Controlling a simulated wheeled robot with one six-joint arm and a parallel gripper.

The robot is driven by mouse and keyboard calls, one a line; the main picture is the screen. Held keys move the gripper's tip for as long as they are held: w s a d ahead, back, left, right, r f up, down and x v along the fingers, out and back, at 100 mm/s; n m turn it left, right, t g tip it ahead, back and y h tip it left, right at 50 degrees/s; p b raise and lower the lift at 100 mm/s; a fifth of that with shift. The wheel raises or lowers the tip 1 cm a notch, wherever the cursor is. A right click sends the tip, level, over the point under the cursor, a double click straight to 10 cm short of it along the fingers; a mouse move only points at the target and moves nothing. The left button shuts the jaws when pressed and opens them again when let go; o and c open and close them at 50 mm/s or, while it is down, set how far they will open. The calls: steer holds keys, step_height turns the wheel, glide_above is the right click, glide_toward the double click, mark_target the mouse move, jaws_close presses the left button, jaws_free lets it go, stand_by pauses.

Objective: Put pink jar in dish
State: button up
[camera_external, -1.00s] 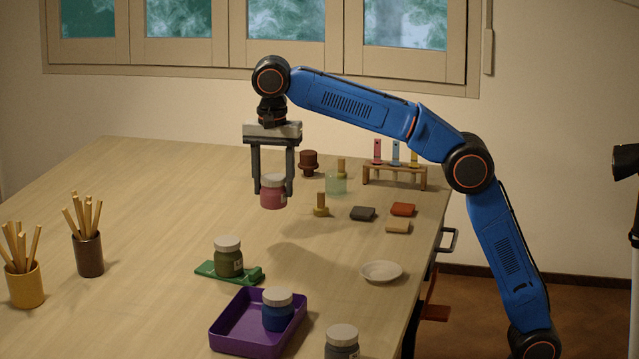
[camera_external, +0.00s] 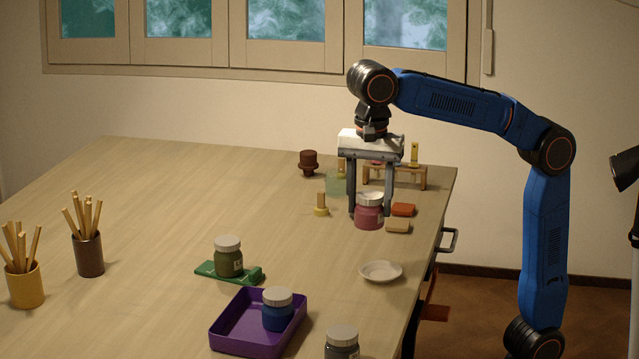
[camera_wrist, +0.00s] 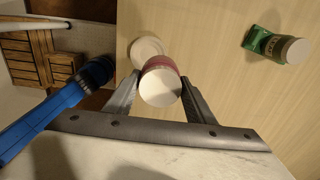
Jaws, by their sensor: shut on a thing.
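The pink jar (camera_external: 369,216) has a white lid and is held between the fingers of my gripper (camera_external: 371,205). In the wrist view the jar's pink side (camera_wrist: 160,64) shows beyond its lid, with a finger on each side. The white dish (camera_external: 381,272) lies on the table, nearer the camera than the jar and a little to its right. In the wrist view the dish (camera_wrist: 146,46) shows just beyond the jar, partly hidden by it. The jar is apart from the dish in the external view. Its height above the table is hard to judge.
An orange block (camera_external: 403,209) and a tan block (camera_external: 398,227) lie right of the jar. A test tube rack (camera_external: 425,180) stands behind. A purple tray (camera_external: 237,340) holds a blue jar (camera_external: 277,315). A green jar (camera_external: 228,262) stands on a green holder (camera_external: 250,275).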

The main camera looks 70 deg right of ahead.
steer(key=s, duration=0.2)
steer(key=shift+s+a+f, duration=0.1)
steer(key=shift+s+a, duration=0.05)
steer(key=shift+s, duration=0.15)
steer(key=shift+s+f, duration=0.2)
steer(key=shift+f, duration=0.15)
glide_above(381, 275)
steer(key=shift+f, duration=4.7)
steer(key=shift+f, duration=0.5)
steer(key=o, duration=1.2)
step_height(381, 275, up, 13)
steer(key=shift+r, duration=0.1)
